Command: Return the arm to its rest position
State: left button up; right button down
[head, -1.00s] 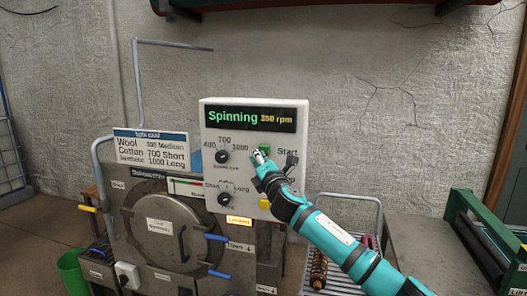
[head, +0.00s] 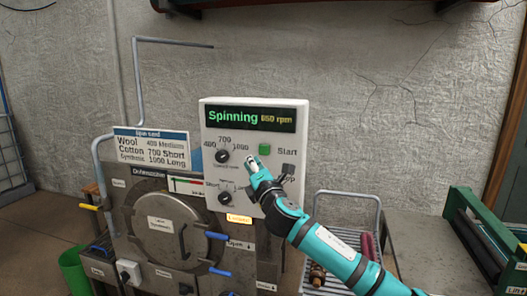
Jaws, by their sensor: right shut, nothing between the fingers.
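My right gripper (head: 254,164) is shut and empty, in front of the white control panel (head: 236,128). Its fingertips are below and left of the green Start button (head: 265,150), which is in plain view. The arm reaches in from the lower right and hides part of the panel's lower right. The panel display (head: 249,119) reads "Spinning" with an rpm figure. The upper dial (head: 222,157) and lower dial (head: 225,198) show to the left of the gripper. My left gripper is out of the picture.
The machine's round grey door (head: 166,225) is below left, with blue handles beside it. A metal pipe (head: 137,85) rises at the left. A wire rack (head: 325,283) lies behind my forearm, and a green-framed unit (head: 490,235) stands at the right. A green bucket (head: 75,270) is at lower left.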

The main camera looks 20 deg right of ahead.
dwell(0.4)
jog(key=s+d+f+m+g+b, duration=0.1)
jog(key=f+m+g, duration=0.15)
jog(key=f, duration=1.05)
jog(key=s+d+f+m+g+h, duration=0.1)
jog(key=s+d+f+m+g, duration=0.15)
jog(key=f, duration=1.15)
jog(key=s+f+m+g+b, duration=0.1)
jog(key=f+m+g, duration=0.15)
jog(key=f, duration=1.05)
jog(key=s+d+f+m+g, duration=0.1)
jog(key=s+f+m, duration=0.1)
jog(key=s+f, duration=0.45)
jog(key=s+f+m+g, duration=0.1)
jog(key=s+f+m, duration=0.15)
jog(key=f, duration=0.75)
jog(key=s+f+m+g+b, duration=0.2)
jog(key=s+f+m+g, duration=0.25)
jog(key=s+f, duration=1.85)
jog(key=s+a+f+m+g, duration=0.1)
jog(key=s+f, duration=0.3)
jog(key=s, duration=1.2)
jog(key=s+a+f+m+g, duration=0.1)
jog(key=s+f+m+g, duration=0.3)
jog(key=s, duration=1.2)
jog(key=shift+s+f+b, duration=0.2)
jog(key=shift+f+b, duration=0.05)
jog(key=shift+b, duration=0.2)
